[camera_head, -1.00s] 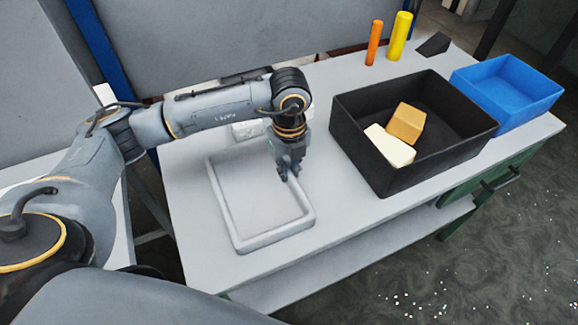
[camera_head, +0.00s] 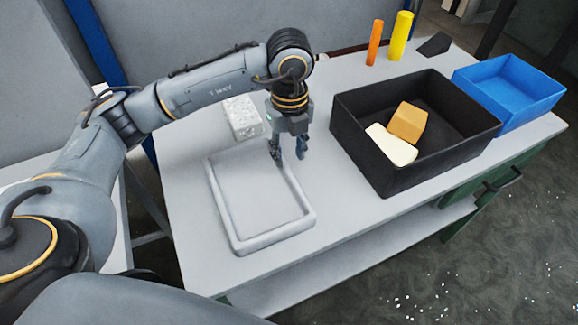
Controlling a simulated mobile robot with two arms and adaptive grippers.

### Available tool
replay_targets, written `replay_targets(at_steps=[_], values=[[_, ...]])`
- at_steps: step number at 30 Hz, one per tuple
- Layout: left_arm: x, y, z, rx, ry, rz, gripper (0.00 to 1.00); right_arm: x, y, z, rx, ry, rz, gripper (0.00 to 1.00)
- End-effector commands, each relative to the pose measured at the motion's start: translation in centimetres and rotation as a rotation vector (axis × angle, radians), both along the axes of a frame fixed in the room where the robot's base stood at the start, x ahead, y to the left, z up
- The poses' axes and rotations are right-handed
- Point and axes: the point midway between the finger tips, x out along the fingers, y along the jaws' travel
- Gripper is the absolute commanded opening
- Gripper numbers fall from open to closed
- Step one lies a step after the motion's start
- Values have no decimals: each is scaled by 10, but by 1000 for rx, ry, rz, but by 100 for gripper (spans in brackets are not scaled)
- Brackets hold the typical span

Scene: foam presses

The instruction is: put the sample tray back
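The sample tray (camera_head: 224,212), a shallow light-grey rectangle with a raised rim, lies flat and empty on the grey table (camera_head: 330,215). My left gripper (camera_head: 288,158) points down above the tray's far right corner. Its two dark fingers are apart with nothing visible between them. Whether the fingertips touch the rim cannot be told. My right gripper does not show.
A speckled white block (camera_head: 242,117) stands behind the tray. A black bin (camera_head: 400,182) right of the tray holds an orange block (camera_head: 407,123) and a cream block (camera_head: 391,145). A blue bin (camera_head: 515,97), an orange cylinder (camera_head: 374,42) and a yellow cylinder (camera_head: 400,36) stand farther back.

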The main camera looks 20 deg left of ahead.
Motion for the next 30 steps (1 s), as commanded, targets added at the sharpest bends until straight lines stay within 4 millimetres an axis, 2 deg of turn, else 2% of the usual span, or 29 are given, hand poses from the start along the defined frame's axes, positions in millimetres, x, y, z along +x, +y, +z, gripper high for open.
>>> replay_targets(at_steps=[6,10,15,27,30], values=[[1,-1,41,-1,-4,-1,37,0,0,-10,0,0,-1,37],[1,0,55,0,-1,0,37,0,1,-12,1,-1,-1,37],[0,0,61,-1,1,1,37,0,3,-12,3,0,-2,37],[0,-1,61,-1,1,0,37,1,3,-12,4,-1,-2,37],[0,0,68,-1,1,0,37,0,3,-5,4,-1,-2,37]])
